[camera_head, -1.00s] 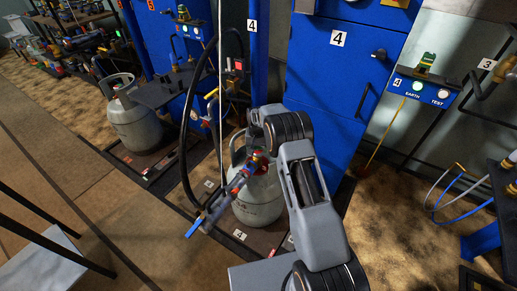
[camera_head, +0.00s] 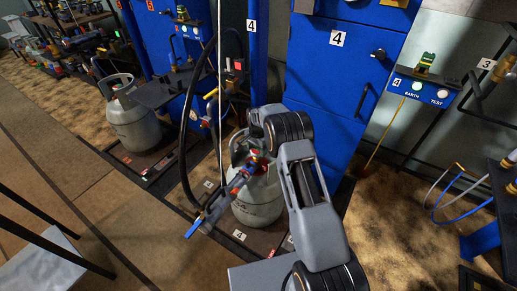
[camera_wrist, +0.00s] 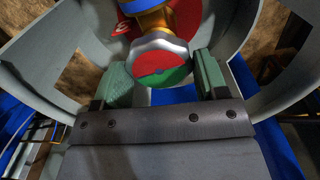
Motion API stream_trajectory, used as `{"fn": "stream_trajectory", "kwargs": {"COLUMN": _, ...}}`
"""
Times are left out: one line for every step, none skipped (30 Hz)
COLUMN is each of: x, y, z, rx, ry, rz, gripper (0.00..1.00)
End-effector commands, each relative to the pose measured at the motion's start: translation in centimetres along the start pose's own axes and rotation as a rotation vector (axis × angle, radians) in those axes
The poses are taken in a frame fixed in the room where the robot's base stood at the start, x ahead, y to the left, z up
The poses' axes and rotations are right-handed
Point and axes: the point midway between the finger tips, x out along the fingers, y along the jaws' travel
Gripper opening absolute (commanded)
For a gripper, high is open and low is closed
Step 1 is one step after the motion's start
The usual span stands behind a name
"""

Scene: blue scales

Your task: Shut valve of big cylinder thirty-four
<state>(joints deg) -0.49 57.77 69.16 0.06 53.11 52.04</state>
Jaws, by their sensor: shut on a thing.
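The big grey cylinder (camera_head: 259,206) stands on the dark floor pad in front of the blue cabinets, partly hidden by my arm. Its marking is too small to read. Its valve knob (camera_wrist: 160,58), silver-rimmed with a red and green face, is in the upper middle of the wrist view, below a brass stem. My gripper (camera_wrist: 163,82) has one green-padded finger on each side of this knob and is shut on it. The cylinder's grey collar (camera_wrist: 50,50) curves around the fingers. In the head view my arm hides most of the gripper.
A hose with a blue-handled nozzle (camera_head: 194,227) hangs just left of the cylinder. Another grey cylinder (camera_head: 133,118) stands further back left. The blue cabinet (camera_head: 330,80) is close behind. Brown floor lies open at the left; a bench with cables is at the right.

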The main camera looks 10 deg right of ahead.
Motion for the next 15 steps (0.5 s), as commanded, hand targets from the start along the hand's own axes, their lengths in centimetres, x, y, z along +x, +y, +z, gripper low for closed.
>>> {"fn": "stream_trajectory", "kwargs": {"x": -0.19, "y": -0.10, "z": -0.20, "rx": 0.006, "ry": 0.006, "rz": -0.006, "gripper": 0.43}}
{"fn": "stream_trajectory", "kwargs": {"x": -0.19, "y": -0.10, "z": -0.20, "rx": 0.008, "ry": 0.006, "rz": -0.006, "gripper": 0.43}}
{"fn": "stream_trajectory", "kwargs": {"x": -0.19, "y": -0.09, "z": -0.21, "rx": 0.011, "ry": 0.006, "rz": -0.006, "gripper": 0.43}}
{"fn": "stream_trajectory", "kwargs": {"x": -0.20, "y": -0.09, "z": -0.21, "rx": 0.012, "ry": 0.006, "rz": -0.006, "gripper": 0.43}}
{"fn": "stream_trajectory", "kwargs": {"x": -0.20, "y": -0.09, "z": -0.22, "rx": 0.013, "ry": 0.006, "rz": -0.006, "gripper": 0.43}}
{"fn": "stream_trajectory", "kwargs": {"x": -0.20, "y": -0.08, "z": -0.22, "rx": 0.013, "ry": 0.007, "rz": -0.006, "gripper": 0.43}}
{"fn": "stream_trajectory", "kwargs": {"x": -0.20, "y": -0.08, "z": -0.23, "rx": 0.013, "ry": 0.007, "rz": -0.006, "gripper": 0.43}}
{"fn": "stream_trajectory", "kwargs": {"x": -0.20, "y": -0.07, "z": -0.23, "rx": 0.013, "ry": 0.007, "rz": -0.005, "gripper": 0.43}}
{"fn": "stream_trajectory", "kwargs": {"x": -0.20, "y": -0.07, "z": -0.24, "rx": 0.013, "ry": 0.007, "rz": -0.005, "gripper": 0.43}}
{"fn": "stream_trajectory", "kwargs": {"x": -0.20, "y": -0.07, "z": -0.24, "rx": 0.013, "ry": 0.007, "rz": -0.005, "gripper": 0.43}}
{"fn": "stream_trajectory", "kwargs": {"x": -0.20, "y": -0.07, "z": -0.24, "rx": 0.013, "ry": 0.007, "rz": -0.005, "gripper": 0.43}}
{"fn": "stream_trajectory", "kwargs": {"x": -0.20, "y": -0.06, "z": -0.25, "rx": 0.012, "ry": 0.007, "rz": -0.005, "gripper": 0.43}}
{"fn": "stream_trajectory", "kwargs": {"x": -0.21, "y": -0.06, "z": -0.25, "rx": 0.012, "ry": 0.007, "rz": -0.005, "gripper": 0.43}}
{"fn": "stream_trajectory", "kwargs": {"x": -0.21, "y": -0.06, "z": -0.26, "rx": 0.012, "ry": 0.007, "rz": -0.005, "gripper": 0.43}}
{"fn": "stream_trajectory", "kwargs": {"x": -0.21, "y": -0.06, "z": -0.26, "rx": 0.012, "ry": 0.007, "rz": -0.005, "gripper": 0.70}}
